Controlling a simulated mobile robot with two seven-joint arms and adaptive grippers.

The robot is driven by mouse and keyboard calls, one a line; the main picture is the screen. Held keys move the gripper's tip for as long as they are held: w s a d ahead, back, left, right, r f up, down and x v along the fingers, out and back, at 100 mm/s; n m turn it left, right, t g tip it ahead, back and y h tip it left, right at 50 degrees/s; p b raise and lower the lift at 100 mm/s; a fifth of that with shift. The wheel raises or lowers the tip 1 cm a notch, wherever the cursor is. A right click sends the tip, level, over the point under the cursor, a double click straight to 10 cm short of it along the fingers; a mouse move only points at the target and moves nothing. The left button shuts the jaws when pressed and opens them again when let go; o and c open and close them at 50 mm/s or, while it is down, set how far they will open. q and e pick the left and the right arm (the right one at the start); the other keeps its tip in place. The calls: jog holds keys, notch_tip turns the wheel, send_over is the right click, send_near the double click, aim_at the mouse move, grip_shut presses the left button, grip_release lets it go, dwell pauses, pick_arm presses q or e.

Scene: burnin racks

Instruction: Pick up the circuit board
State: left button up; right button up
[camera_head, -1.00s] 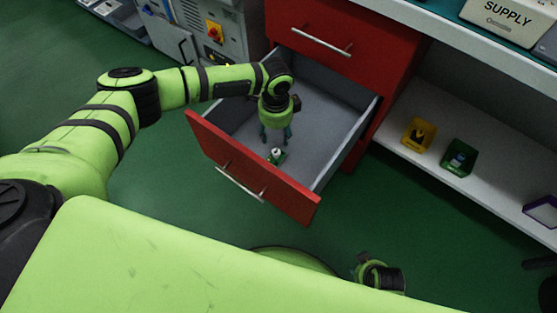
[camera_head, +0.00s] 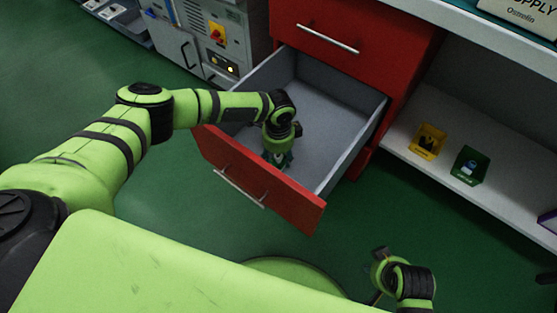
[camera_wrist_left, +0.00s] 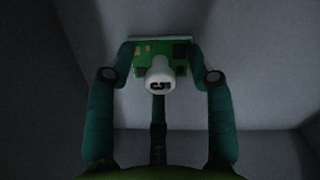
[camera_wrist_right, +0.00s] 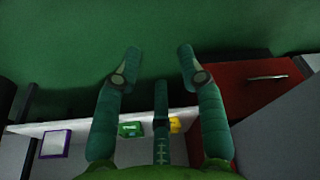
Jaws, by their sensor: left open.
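The circuit board (camera_wrist_left: 180,50) is green with a white round knob bearing a dark mark. In the left wrist view it sits between the fingers of my open left gripper (camera_wrist_left: 160,62), with a fingertip close at each side; I cannot tell whether they touch it. In the head view my left gripper (camera_head: 277,160) points down inside the open red drawer (camera_head: 265,182), near its front panel, and mostly hides the board. My right gripper (camera_wrist_right: 158,62) is open and empty in the right wrist view, away from the drawer.
Grey drawer walls surround my left gripper; the drawer floor (camera_head: 325,115) behind it is bare. A white shelf (camera_head: 510,185) at right holds a yellow bin (camera_head: 428,141) and a green bin (camera_head: 470,166). A grey machine (camera_head: 215,40) stands behind the drawer at left.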

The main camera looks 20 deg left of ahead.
pick_arm(q)
grip_shut()
jog(key=shift+r, duration=0.1)
